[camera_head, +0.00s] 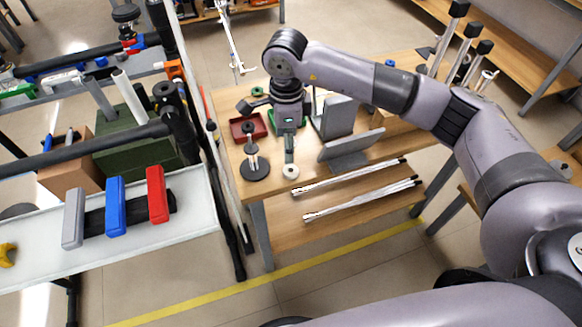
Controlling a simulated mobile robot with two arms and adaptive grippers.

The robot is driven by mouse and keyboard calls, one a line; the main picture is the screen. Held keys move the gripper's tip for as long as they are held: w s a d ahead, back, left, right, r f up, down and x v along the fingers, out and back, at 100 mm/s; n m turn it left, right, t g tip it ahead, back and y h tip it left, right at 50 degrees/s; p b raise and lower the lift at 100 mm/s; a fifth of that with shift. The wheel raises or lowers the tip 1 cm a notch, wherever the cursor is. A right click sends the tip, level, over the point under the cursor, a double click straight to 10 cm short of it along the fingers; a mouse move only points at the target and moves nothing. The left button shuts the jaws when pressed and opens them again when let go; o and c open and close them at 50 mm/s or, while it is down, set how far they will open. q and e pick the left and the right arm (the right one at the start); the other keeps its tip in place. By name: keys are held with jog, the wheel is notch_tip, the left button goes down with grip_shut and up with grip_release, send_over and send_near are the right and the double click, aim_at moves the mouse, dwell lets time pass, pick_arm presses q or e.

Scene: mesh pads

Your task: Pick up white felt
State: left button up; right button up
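A small round whitish piece (291,172), which may be the white felt, lies near the front edge of the wooden table (234,180). It is too small to be sure what it is. My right arm reaches in from the right, and its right gripper (287,128) points down over the table, just behind the whitish piece in the picture. I cannot tell whether it touches it. Its fingers are dark and partly merge with the things behind, so their opening is unclear. My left gripper is not in view.
A round black base with a post (255,170) stands left of the whitish piece, with a red tray (248,127) behind. Grey angled plates (350,145) stand to the right. Metal rods (362,200) lie on the lower shelf. A white bench (150,225) with coloured blocks is at left.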

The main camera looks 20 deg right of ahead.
send_over(289, 167)
jog(key=s, duration=0.1)
jog(key=f, duration=0.5)
jog(key=shift+s+a+f+p, duration=0.1)
jog(key=shift+s+a+p, duration=0.05)
jog(key=shift+a+p, duration=0.2)
jog(key=shift+f, duration=0.15)
jog(key=f+p, duration=0.1)
jog(key=f, duration=0.3)
jog(key=shift+d+f+p, duration=0.2)
jog(key=shift+f+p, duration=0.05)
jog(key=shift+p, duration=0.1)
jog(key=shift+f, duration=0.25)
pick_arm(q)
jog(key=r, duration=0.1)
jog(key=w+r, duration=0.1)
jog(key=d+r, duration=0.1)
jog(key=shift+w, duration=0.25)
pick_arm(e)
jog(key=shift+c, duration=0.2)
jog(key=c, duration=0.7)
